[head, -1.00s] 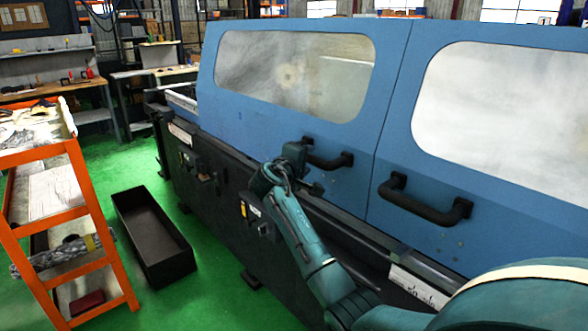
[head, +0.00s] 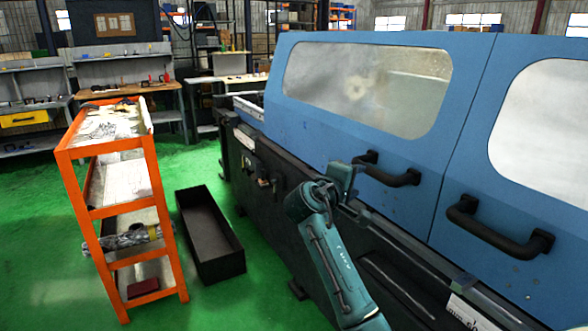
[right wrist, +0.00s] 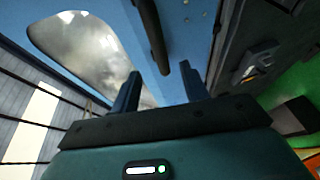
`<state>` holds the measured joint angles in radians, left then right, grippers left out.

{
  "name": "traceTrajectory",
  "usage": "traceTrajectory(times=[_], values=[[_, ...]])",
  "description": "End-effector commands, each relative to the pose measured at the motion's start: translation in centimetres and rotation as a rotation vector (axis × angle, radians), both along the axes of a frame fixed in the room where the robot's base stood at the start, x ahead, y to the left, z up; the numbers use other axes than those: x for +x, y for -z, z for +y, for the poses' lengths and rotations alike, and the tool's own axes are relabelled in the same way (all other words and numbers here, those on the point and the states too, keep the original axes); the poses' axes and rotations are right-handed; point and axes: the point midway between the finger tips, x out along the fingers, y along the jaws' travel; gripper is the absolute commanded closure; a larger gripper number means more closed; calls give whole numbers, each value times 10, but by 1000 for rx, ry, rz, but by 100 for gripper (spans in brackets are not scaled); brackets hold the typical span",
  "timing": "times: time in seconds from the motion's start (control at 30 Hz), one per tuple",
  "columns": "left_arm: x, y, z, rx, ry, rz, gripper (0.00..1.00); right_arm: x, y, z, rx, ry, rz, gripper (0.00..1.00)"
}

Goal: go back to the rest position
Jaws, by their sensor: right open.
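My right gripper (head: 352,178) is in front of the blue machine's (head: 330,135) lower cover, at the left end of the left black door handle (head: 390,173). In the right wrist view my right gripper (right wrist: 160,76) has its two dark fingers spread with nothing held. The black handle (right wrist: 152,35) shows beyond and between the fingertips; I cannot tell whether they touch it. Both cover doors look shut. My left gripper is in neither view.
An orange shelf cart (head: 152,190) stands at the left, with a black open bin (head: 217,268) on the green floor beside it. A second door handle (head: 495,235) sticks out at the right. Workbenches (head: 160,88) line the back.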

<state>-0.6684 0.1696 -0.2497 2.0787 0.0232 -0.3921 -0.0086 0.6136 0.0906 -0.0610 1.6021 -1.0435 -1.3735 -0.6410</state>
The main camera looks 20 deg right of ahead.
Motion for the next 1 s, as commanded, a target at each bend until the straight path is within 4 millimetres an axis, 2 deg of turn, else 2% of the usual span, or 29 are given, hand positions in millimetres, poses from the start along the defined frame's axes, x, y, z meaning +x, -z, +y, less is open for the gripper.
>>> traceTrajectory(times=[0.17, 0.27, 0.37, 0.4, 0.47, 0.5, 0.57, 0.6, 0.67, 0.7, 0.83, 0.9, 1.0], values=[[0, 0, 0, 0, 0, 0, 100, 0, 5, 1, 3, -10, 2, 55], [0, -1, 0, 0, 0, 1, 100, 1, 31, 10, 27, -71, 4, 55], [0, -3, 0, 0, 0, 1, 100, -3, 82, 31, 95, -195, 5, 55], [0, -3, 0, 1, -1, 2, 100, -8, 108, 43, 140, -256, 2, 55], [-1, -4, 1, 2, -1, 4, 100, -19, 146, 64, 222, -349, -6, 55], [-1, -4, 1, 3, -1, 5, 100, -29, 171, 79, 286, -406, -13, 55], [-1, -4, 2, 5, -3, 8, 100, -49, 205, 102, 394, -482, -28, 55], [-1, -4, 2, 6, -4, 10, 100, -65, 226, 118, 472, -524, -37, 55], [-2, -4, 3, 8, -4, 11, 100, -91, 253, 142, 599, -578, -54, 55], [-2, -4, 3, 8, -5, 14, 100, -111, 269, 158, 688, -604, -67, 55], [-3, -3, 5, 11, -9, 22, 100, -179, 302, 206, 989, -641, -121, 55], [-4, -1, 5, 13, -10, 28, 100, -212, 310, 226, 1135, -631, -154, 55], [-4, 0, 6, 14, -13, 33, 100, -248, 313, 246, 1298, -601, -197, 55]])
